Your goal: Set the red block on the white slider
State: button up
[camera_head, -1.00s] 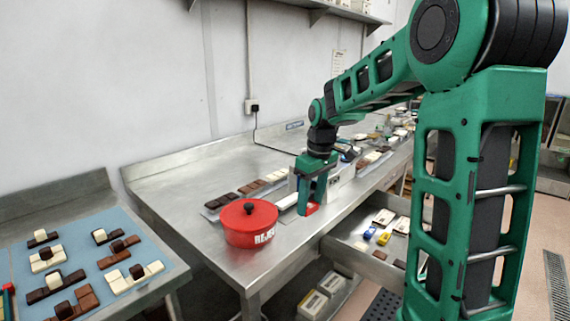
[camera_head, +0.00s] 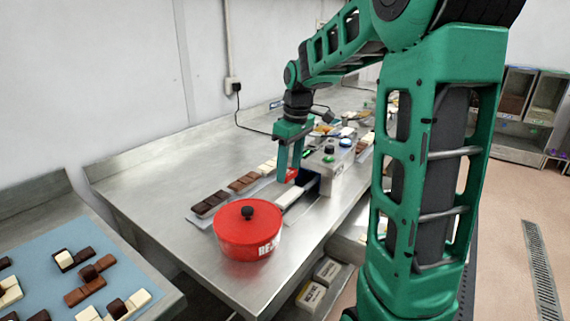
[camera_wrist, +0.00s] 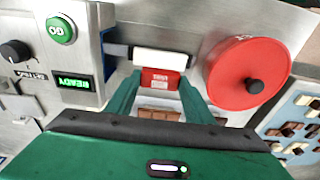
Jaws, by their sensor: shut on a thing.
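The red block (camera_wrist: 158,82) is held between the green fingers of my gripper (camera_wrist: 160,88) in the wrist view. In the head view, the block (camera_head: 292,175) shows partly behind the fingers of my gripper (camera_head: 288,174), raised over the bench near the machine. The white slider (camera_head: 290,196) is a pale bar sticking out of the machine's dark opening. In the wrist view the slider (camera_wrist: 163,62) lies just beyond the block, its top bare where visible. The block appears apart from it, though the exact gap is unclear.
A red lidded pot (camera_head: 247,232) stands close to the slider's outer end. The grey machine (camera_head: 333,160) has a green GO button (camera_wrist: 61,30) and a READY display (camera_wrist: 75,83). Chocolate bars lie on a tray (camera_head: 196,219) behind. The left-hand bench carries a blue mat (camera_head: 45,250).

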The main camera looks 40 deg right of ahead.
aim_at(291, 179)
jog(key=shift+s+d+f, duration=0.1)
jog(key=shift+d+f, duration=0.05)
jog(key=shift+f, duration=2.35)
jog(key=shift+s, duration=0.15)
jog(key=shift+f, duration=0.15)
jog(key=o, duration=1.1)
notch_tip(291, 179, up, 11)
jog(key=s, duration=0.1)
jog(key=shift+d+f, duration=0.2)
jog(key=shift+d, duration=0.05)
